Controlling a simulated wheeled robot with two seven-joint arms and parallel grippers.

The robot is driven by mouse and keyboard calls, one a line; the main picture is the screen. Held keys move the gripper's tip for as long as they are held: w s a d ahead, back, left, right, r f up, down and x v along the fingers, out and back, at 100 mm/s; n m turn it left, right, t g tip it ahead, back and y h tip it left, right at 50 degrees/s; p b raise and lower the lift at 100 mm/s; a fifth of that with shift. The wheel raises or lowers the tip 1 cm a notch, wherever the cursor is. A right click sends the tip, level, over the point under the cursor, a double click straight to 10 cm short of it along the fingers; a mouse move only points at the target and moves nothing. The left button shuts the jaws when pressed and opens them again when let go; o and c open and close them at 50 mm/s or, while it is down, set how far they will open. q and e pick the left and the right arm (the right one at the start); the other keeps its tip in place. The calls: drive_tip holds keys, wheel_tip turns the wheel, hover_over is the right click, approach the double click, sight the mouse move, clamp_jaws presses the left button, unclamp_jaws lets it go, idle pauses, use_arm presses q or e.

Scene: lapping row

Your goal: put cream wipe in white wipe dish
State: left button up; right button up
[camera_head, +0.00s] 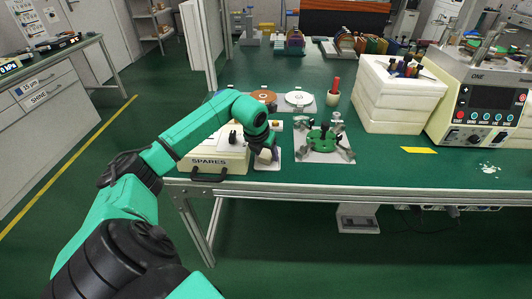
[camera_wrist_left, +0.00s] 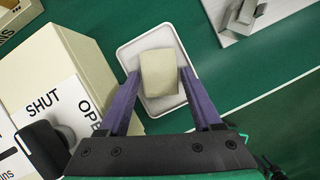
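The cream wipe (camera_wrist_left: 159,72) is a small pale block between the purple fingertips of my left gripper (camera_wrist_left: 160,73) in the left wrist view. Both fingertips meet its sides, and the gripper looks shut on it. The white wipe dish (camera_wrist_left: 131,52) is a shallow rounded tray directly behind the wipe in that view. In the head view my left gripper (camera_head: 265,152) is low over the dish (camera_head: 273,166) near the bench's front edge. I cannot tell whether the wipe touches the dish floor. My right gripper is not in view.
A cream SPARES box (camera_head: 213,163) stands just left of the dish. A green fixture (camera_head: 322,140) on a light plate stands to the right. Behind are an orange disc (camera_head: 263,96), a white disc (camera_head: 299,98) and a cup (camera_head: 332,98) with red sticks.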

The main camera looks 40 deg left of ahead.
use_arm(q)
drive_tip(key=shift+r, duration=0.1)
drive_tip(key=v, duration=1.2)
drive_tip(key=shift+b, duration=0.3)
